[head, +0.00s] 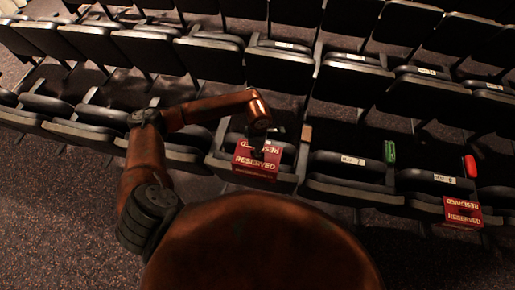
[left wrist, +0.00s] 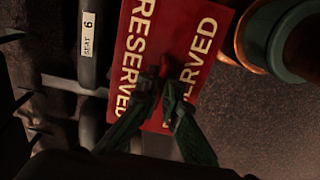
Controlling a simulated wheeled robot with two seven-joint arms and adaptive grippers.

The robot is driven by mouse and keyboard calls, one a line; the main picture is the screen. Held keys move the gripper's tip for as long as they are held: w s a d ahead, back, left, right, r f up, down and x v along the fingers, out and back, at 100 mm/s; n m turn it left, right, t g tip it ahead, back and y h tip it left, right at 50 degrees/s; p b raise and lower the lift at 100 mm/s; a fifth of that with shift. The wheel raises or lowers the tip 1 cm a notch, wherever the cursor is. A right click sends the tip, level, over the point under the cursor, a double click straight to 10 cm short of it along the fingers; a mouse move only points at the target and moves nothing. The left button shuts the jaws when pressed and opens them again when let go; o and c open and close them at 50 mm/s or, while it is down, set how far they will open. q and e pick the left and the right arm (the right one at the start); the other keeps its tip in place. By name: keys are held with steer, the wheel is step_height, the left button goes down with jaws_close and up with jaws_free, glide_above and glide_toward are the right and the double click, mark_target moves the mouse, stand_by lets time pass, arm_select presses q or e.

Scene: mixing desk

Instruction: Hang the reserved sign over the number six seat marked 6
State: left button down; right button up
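A red folded reserved sign (head: 255,164) with white lettering is at a black seat (head: 225,167) in the near row, ahead of my base. My left gripper (head: 258,152) is over its top fold. In the left wrist view the dark green fingertips (left wrist: 160,84) close around a small red piece at the fold of the sign (left wrist: 203,35), with one lettered panel on each side. A white seat label (left wrist: 88,35) beside the sign reads SEAT and a digit that looks like 6. Whether the sign rests on the seat is unclear. My right gripper is out of view.
Another red reserved sign (head: 463,212) hangs over a seat at the right. A green object (head: 390,151) and a red object (head: 470,166) are on the near row. White labels (head: 353,160) mark other seats. More seat rows stand behind. Carpet (head: 50,210) is clear at the left front.

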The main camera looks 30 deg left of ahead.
arm_select(q)
steer(key=shift+f+b, duration=0.45)
steer(key=shift+f, duration=0.5)
step_height(320, 180, down, 14)
steer(key=b, duration=1)
steer(key=shift+f+b, duration=0.2)
steer(key=shift+b, duration=0.2)
steer(key=c, duration=2.1)
jaws_free()
